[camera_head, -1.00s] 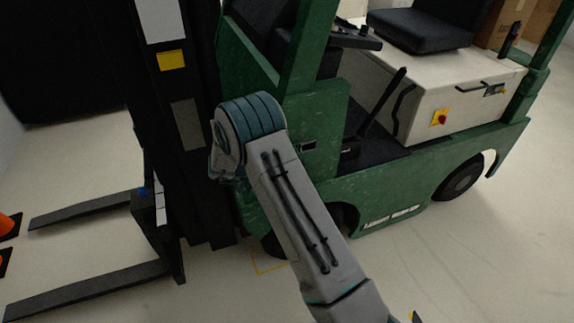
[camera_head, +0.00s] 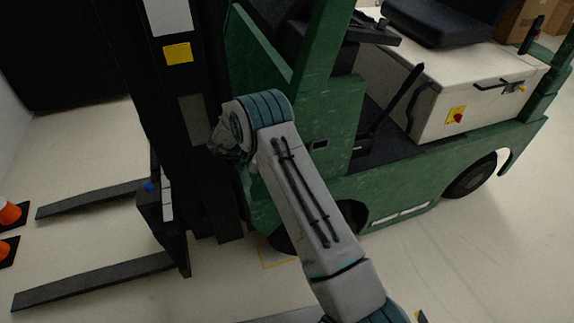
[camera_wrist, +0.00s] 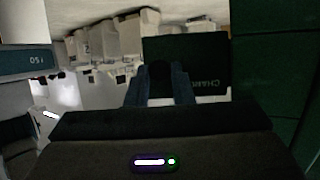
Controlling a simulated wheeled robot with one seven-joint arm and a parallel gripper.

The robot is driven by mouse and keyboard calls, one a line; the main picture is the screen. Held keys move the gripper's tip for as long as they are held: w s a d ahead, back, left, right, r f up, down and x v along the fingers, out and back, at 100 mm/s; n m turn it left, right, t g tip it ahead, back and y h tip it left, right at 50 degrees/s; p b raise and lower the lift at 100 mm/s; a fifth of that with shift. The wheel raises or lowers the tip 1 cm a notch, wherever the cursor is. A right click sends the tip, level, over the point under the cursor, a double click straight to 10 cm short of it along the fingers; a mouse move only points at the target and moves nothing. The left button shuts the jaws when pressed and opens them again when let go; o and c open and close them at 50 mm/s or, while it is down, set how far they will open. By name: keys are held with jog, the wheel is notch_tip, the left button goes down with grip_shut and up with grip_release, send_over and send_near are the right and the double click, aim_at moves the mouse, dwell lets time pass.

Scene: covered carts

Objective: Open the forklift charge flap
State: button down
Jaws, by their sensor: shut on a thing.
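The green forklift (camera_head: 345,185) fills the middle and right of the head view. In the wrist view a dark charge flap (camera_wrist: 207,58) with pale lettering, partly readable as "CHAR", stands beside the green body panel (camera_wrist: 270,65). The room shows past its left side, so it appears swung out from the panel, but I cannot tell the exact angle. My gripper (camera_wrist: 160,78) is shut on the flap, with its fingers over the near part. In the head view my arm and the forklift's front hide the fingers and the flap.
The black mast (camera_head: 185,120) stands left of my arm, with two forks (camera_head: 95,282) low at the left. Orange cones (camera_head: 8,212) stand at the left edge. Cardboard boxes (camera_head: 522,20) are at the back right.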

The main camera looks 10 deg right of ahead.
jog(key=shift+w+d+r, duration=0.1)
jog(key=shift+w+r, duration=0.05)
jog(key=c, duration=1.3)
grip_release()
jog(key=shift+a, duration=0.25)
jog(key=v, duration=1.3)
jog(key=shift+w+a, duration=0.2)
jog(key=shift+a, duration=0.05)
jog(key=shift+r, duration=0.15)
